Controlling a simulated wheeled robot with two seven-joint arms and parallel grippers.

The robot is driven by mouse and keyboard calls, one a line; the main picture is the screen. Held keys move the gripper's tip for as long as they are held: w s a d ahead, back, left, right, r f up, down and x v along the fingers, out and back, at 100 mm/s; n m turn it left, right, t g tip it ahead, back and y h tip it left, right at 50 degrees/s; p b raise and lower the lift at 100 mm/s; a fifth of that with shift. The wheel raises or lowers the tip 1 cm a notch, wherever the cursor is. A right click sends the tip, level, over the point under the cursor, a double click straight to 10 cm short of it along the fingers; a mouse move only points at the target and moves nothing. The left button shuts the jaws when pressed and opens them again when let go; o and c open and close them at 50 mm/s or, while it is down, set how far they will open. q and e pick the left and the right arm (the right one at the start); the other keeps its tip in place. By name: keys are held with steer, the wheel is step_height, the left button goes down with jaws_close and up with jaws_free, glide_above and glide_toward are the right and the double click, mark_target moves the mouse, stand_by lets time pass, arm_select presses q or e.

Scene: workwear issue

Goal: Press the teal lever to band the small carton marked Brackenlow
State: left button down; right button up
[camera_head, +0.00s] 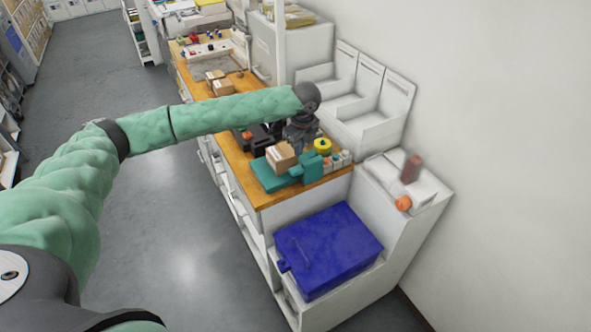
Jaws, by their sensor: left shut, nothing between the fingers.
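A small brown carton (281,158) with a pale label sits on a teal banding device (268,180) at the near end of the wooden counter. The label is too small to read. A raised teal part (313,168), which looks like the lever, stands at the device's right side. My left arm reaches in from the left, and its wrist bends down over the counter. My left gripper (299,141) is shut and empty, just behind and above the carton and the teal part. I cannot tell whether it touches anything. My right gripper is out of view.
A yellow round item (322,146) and several small bottles stand right of the device. A black item (252,138) lies behind it. White bins (372,100) line the wall. A blue box (328,250) sits below the counter's near end. The floor at left is clear.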

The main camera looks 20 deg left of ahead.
mark_target(297, 170)
arm_select(q)
steer(key=shift+w+a+f, duration=0.1)
steer(key=shift+a+f, duration=0.1)
steer(key=shift+f, duration=1.55)
steer(key=shift+a+f, duration=0.15)
steer(key=shift+f, duration=1.55)
steer(key=shift+f, duration=0.15)
